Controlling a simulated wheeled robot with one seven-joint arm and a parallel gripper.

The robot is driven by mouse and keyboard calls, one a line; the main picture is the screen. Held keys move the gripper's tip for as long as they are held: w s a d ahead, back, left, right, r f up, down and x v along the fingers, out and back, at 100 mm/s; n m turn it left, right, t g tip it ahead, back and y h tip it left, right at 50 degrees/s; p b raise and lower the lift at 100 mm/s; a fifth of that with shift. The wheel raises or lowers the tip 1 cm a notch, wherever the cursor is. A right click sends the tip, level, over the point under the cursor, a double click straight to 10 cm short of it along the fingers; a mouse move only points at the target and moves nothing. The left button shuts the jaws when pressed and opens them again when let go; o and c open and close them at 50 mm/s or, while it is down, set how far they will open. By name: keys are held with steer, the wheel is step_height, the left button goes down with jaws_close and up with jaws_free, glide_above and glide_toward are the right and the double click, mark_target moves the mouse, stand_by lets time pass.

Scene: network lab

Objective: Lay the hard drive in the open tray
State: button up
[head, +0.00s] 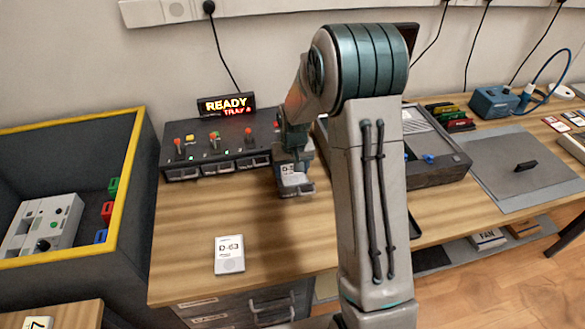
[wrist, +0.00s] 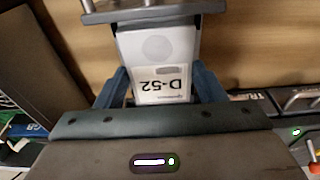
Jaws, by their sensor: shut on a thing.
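My gripper (head: 293,160) is shut on a white hard drive (wrist: 160,60) labelled D-52. In the wrist view the blue fingers stand on either side of the drive. The open tray (head: 298,192) sticks out at the right end of the black drive bay (head: 218,147). Its grey front with a handle also shows at the top of the wrist view (wrist: 150,14). The drive is over or in the tray; I cannot tell whether it touches the tray floor. My gripper and arm partly hide the tray and the bay's right end.
Several other bay trays are shut. A lit sign (head: 226,105) reads READY and TRAY, its number unclear. Another drive (head: 229,254), labelled D-63, lies on the wooden bench. A yellow-rimmed bin (head: 130,190) stands left; a dark case (head: 440,172) and a grey mat (head: 510,180) are right.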

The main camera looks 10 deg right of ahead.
steer(key=shift+f, duration=0.35)
stand_by(0.3)
steer(key=o, duration=1.4)
steer(key=shift+o, duration=0.2)
steer(key=shift+r, duration=0.15)
steer(key=shift+r+p, duration=2.25)
steer(key=shift+r, duration=1.6)
